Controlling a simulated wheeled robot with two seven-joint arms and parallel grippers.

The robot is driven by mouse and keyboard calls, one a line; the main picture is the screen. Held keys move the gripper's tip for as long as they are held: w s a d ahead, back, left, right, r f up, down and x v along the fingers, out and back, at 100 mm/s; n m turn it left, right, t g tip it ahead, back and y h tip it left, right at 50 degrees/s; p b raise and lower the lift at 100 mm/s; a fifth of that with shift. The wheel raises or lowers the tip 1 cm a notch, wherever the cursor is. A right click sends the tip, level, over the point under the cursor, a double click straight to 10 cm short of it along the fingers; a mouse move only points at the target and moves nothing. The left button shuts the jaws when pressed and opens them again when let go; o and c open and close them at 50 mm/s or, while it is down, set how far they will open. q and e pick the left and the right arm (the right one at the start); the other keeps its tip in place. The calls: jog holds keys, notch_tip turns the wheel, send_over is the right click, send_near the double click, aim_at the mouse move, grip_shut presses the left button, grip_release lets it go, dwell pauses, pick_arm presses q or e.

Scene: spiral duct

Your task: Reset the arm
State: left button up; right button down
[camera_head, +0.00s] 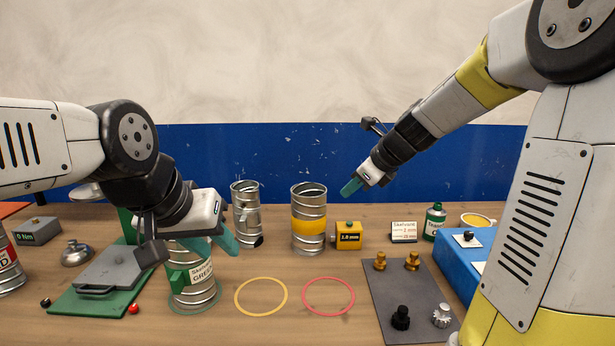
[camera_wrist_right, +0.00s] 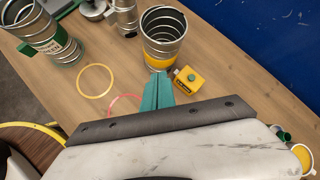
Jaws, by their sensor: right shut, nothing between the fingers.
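My right gripper (camera_head: 350,188) hangs in the air above and right of the yellow-banded spiral duct, its teal fingers together and empty. Its fingers also show in the right wrist view (camera_wrist_right: 158,92). My left gripper (camera_head: 215,240) is at the top of the green-labelled spiral duct (camera_head: 203,290), its teal fingers apart. I cannot tell whether they touch that duct. The green-labelled duct stands upright on a green ring, partly hidden by my left gripper; it also shows in the right wrist view (camera_wrist_right: 68,52). The yellow-banded duct (camera_head: 309,245) stands upright farther back.
A plain metal duct piece (camera_head: 246,210) stands behind. A yellow ring (camera_head: 239,303) and red ring (camera_head: 328,312) mark bare table. A yellow box (camera_head: 348,236) and grey mat (camera_head: 385,320) with fittings lie right, beside a blue block (camera_head: 460,270). A green board (camera_head: 75,302) is left.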

jog(key=s+d+r+n+h, duration=0.1)
jog(key=s+d+n+h, duration=0.1)
jog(key=s+n, duration=2.3)
jog(key=shift+d+h, duration=0.35)
jog(key=shift+h, duration=0.15)
jog(key=shift+r, duration=0.1)
